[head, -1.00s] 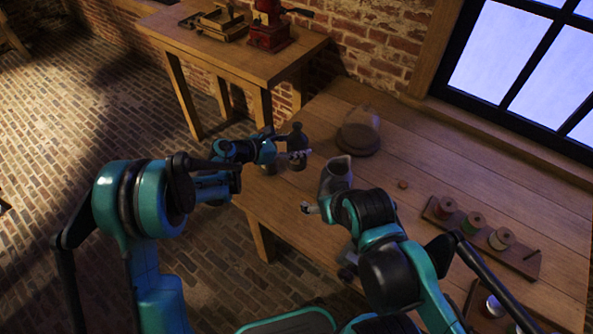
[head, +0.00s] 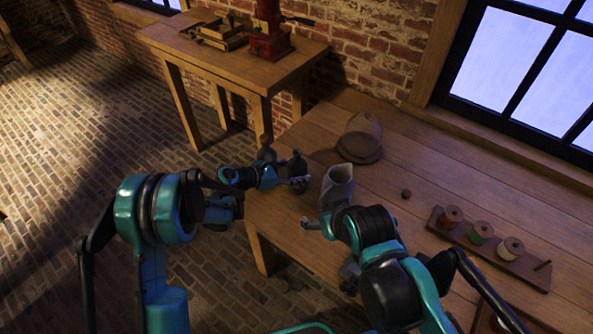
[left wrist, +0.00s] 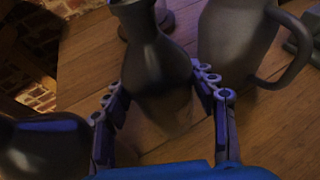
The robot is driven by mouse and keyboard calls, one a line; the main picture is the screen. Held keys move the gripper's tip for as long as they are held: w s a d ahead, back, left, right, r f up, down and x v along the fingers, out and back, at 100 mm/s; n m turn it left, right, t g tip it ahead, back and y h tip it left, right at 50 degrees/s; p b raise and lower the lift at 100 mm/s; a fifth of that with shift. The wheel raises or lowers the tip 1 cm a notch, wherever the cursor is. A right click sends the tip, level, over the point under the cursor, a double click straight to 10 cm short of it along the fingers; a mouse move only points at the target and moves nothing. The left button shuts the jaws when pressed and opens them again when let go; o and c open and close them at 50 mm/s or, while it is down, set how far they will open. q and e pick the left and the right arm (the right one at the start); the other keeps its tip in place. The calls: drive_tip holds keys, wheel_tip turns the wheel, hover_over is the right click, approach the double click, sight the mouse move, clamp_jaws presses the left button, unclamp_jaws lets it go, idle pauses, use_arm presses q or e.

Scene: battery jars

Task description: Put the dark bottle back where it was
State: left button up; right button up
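The dark bottle (head: 298,164) is at the near left corner of the long table. In the left wrist view the bottle (left wrist: 157,62) stands between the two fingers of my left gripper (left wrist: 162,92), which meet its sides. In the head view my left gripper (head: 298,184) is low on the bottle. Whether its base touches the table is hard to tell. My right gripper (head: 312,224) is beside the grey jug (head: 338,184), partly hidden by my own arm; its opening does not show clearly.
The jug (left wrist: 232,40) stands close right of the bottle. Another dark rounded object (left wrist: 40,148) is at lower left in the wrist view. A glass dome on a round base (head: 360,148) stands behind.

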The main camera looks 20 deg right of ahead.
use_arm(q)
drive_tip(key=shift+r, duration=0.15)
drive_tip(key=shift+a+r+p, duration=0.15)
drive_tip(key=shift+r+p, duration=0.05)
drive_tip(key=shift+p, duration=0.15)
drive_tip(key=p+v, duration=0.2)
drive_tip(key=v, duration=0.9)
drive_tip(key=shift+a+p, duration=0.3)
drive_tip(key=shift+p, duration=0.05)
